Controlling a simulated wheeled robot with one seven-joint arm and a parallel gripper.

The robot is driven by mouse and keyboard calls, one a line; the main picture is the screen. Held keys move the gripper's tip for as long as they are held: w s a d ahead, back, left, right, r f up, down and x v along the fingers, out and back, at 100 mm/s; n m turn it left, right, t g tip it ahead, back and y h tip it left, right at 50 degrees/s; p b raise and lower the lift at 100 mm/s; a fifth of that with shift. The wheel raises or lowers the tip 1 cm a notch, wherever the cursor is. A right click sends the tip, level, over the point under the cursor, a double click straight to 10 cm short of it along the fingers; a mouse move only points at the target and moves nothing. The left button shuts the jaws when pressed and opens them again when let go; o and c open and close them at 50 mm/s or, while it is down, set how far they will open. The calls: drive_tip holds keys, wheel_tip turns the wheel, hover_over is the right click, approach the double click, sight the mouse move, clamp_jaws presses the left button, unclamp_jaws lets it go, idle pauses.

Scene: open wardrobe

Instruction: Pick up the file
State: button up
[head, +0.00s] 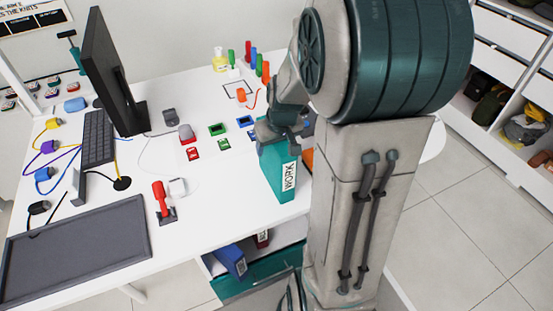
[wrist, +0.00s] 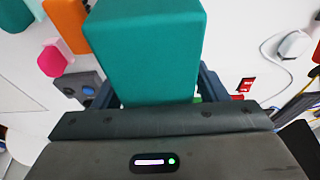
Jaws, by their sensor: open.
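A teal file (head: 279,172) with a white WORK label stands upright on the white desk near its right edge. In the wrist view the file (wrist: 147,45) fills the middle, in front of my gripper's palm. My gripper (head: 275,131) is at the top of the file in the head view. In the wrist view my open gripper (wrist: 155,88) has one finger on each side of the file. The fingertips are partly hidden by it, and I cannot tell whether they touch it.
The white desk (head: 215,205) holds a monitor (head: 110,75), a keyboard (head: 97,137), a dark tray (head: 75,250) and a red-handled tool (head: 161,198). Small cards and connectors lie left of the file. A blue binder (head: 231,261) stands on a shelf below. My arm hides the desk's right side.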

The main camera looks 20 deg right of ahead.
drive_tip(key=shift+f+b, duration=0.2)
drive_tip(key=shift+b, duration=0.15)
clamp_jaws()
drive_tip(key=shift+r, duration=0.1)
idle(0.3)
